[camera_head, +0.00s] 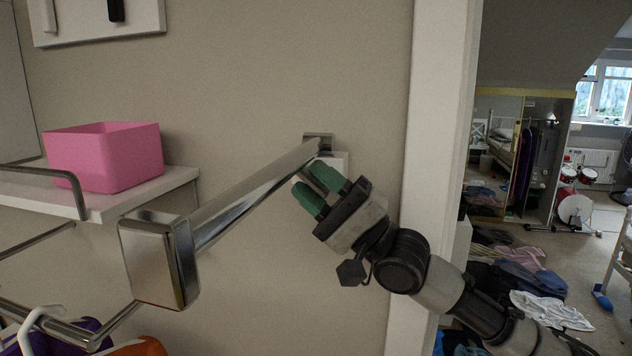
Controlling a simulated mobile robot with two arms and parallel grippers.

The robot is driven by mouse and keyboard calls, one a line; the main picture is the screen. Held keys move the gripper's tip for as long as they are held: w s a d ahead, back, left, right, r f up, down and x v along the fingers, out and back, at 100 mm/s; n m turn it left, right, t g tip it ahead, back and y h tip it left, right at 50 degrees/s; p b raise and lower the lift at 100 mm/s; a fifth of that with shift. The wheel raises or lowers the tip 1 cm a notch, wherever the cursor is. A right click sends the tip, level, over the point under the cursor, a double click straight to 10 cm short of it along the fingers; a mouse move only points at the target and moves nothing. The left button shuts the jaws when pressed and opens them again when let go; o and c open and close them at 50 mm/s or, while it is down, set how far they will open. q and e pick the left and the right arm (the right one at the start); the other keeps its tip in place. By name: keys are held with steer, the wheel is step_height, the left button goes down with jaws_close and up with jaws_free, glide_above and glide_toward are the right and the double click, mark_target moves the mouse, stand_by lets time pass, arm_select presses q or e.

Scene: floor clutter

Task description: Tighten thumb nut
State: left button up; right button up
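A chrome bar (255,185) runs from a wall mount (318,137) to a large chrome end block (158,258) at the near left. A white piece (336,161) shows just below the wall mount, partly behind my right gripper. I cannot make out a thumb nut clearly; it may be hidden or too small. My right gripper (309,177) has green fingertips, set apart with a gap between them. It points up and left, close to the bar's far end. I see nothing clearly held, and contact cannot be told. My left gripper is not in view.
A pink box (103,157) stands on a white shelf (140,192) at the left, with metal rails below. A white door frame (432,150) rises behind my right arm. Beyond it, clothes (520,280) litter the floor, and a drum set (575,205) stands farther back.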

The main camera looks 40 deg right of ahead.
steer(key=c, duration=0.5)
steer(key=shift+f+t, duration=0.1)
steer(key=shift+t, duration=0.2)
